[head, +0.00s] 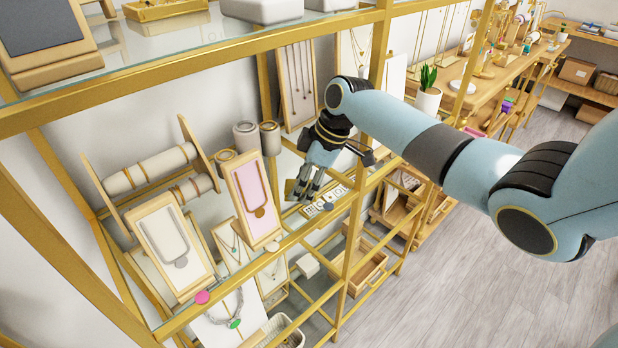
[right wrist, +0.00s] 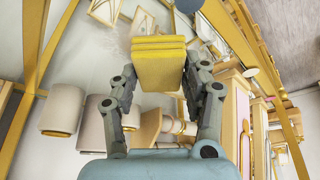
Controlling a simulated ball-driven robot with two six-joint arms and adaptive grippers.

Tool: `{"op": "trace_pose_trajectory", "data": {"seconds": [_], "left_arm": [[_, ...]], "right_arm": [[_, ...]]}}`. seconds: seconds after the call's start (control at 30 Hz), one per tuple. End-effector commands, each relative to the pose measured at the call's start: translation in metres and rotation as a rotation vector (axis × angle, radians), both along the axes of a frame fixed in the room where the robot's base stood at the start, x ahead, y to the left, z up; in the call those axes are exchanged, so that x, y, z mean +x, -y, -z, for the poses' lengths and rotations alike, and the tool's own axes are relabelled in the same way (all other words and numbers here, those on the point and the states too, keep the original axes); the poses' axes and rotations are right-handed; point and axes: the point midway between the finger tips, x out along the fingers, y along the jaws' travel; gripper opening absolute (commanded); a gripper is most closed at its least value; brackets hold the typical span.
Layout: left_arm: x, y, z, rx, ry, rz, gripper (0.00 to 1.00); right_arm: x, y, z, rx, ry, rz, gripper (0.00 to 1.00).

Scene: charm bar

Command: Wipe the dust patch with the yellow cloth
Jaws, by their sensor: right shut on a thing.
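The yellow cloth (right wrist: 158,65) is a folded pad between the two fingertips of my right gripper (right wrist: 160,82), which is shut on it. In the head view my right gripper (head: 305,188) points down at the glass shelf of the gold rack. I cannot tell whether the cloth touches the glass. A faint pale, speckled area (right wrist: 118,44) shows on the glass beside the cloth in the right wrist view. It may be the dust patch, but its edges are unclear. My left gripper is not in view.
A pink necklace stand (head: 251,198) and grey cylinders (head: 246,137) stand left of my right gripper. Small cards (head: 322,203) lie close to its fingers. A gold upright (head: 350,245) stands just right. A potted plant (head: 428,98) is farther right.

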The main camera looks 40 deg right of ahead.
Motion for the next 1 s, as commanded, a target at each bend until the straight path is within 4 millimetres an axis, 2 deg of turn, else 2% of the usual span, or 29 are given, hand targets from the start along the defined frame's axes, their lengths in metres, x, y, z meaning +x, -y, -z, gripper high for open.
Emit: {"op": "trace_pose_trajectory", "data": {"seconds": [0.17,0.53,1.0], "left_arm": [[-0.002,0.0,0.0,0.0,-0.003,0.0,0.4],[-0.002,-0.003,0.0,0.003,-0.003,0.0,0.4],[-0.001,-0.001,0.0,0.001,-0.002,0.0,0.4]], "right_arm": [[-0.002,-0.018,0.002,0.004,-0.002,0.0,0.21],[-0.002,-0.02,-0.001,0.004,-0.002,0.0,0.21],[-0.002,-0.02,-0.05,0.004,-0.002,0.0,0.21]]}}
